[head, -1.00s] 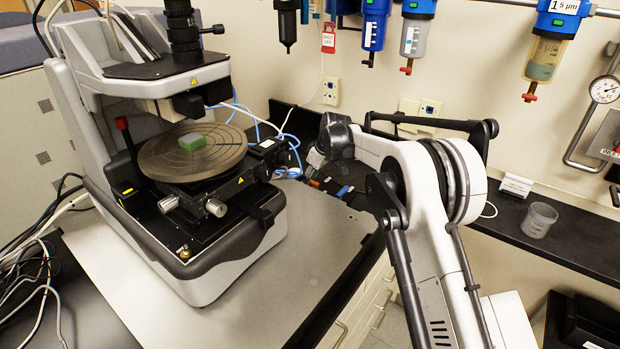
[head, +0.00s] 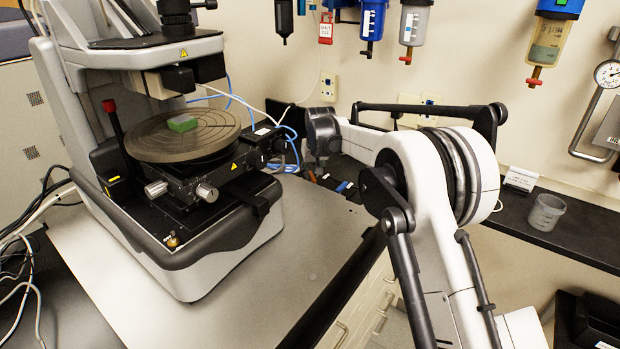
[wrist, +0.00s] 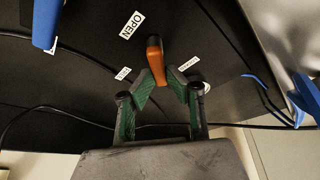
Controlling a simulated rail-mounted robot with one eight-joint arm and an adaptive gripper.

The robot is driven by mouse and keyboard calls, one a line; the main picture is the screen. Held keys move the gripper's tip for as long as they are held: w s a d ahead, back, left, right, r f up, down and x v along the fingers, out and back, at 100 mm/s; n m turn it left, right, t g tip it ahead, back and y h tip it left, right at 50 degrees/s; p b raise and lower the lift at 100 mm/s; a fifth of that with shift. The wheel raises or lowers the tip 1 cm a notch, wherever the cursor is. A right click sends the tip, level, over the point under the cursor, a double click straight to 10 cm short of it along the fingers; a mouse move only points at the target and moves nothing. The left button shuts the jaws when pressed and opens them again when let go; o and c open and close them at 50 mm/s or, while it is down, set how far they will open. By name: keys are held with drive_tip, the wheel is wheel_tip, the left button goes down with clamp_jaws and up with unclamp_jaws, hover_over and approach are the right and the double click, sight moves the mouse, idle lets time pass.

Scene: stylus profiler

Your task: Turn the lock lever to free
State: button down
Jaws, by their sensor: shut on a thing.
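In the wrist view an orange lever (wrist: 155,52) stands out from a black panel (wrist: 85,60). My gripper (wrist: 161,80), with green-lined fingers, is shut on the lever's near part. A small white label lies on each side of the lever, too blurred to read surely. A larger label (wrist: 131,25) reads OPEN. A separate red-topped black lever (head: 110,108) stands on the left of the stylus profiler (head: 245,225), away from my gripper.
A dark cable runs across the panel close to my fingers. The bench front (head: 300,275) is clear.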

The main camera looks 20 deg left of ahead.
drive_tip(key=m+h+b, duration=0.1)
drive_tip(key=m, duration=0.1)
drive_tip(key=d+m+t+h+b, duration=0.1)
drive_tip(key=m, duration=0.2)
drive_tip(key=shift+w+m, duration=0.15)
drive_tip(key=shift+m, duration=0.15)
drive_tip(key=shift+d+m+h+b, duration=0.15)
drive_tip(key=shift+m+h, duration=0.1)
drive_tip(key=shift+m, duration=0.5)
drive_tip(key=shift+d+m+h+b, duration=0.1)
drive_tip(key=shift+d+m+h, duration=0.15)
drive_tip(key=shift+m, duration=0.45)
drive_tip(key=shift+d+m+h+b, duration=0.1)
drive_tip(key=shift+m+h, duration=0.2)
drive_tip(key=shift+m, duration=0.45)
drive_tip(key=c, duration=1.7)
unclamp_jaws()
drive_tip(key=shift+r, duration=0.1)
wheel_tip(320, 180, up, 10)
drive_tip(key=shift+f, duration=0.1)
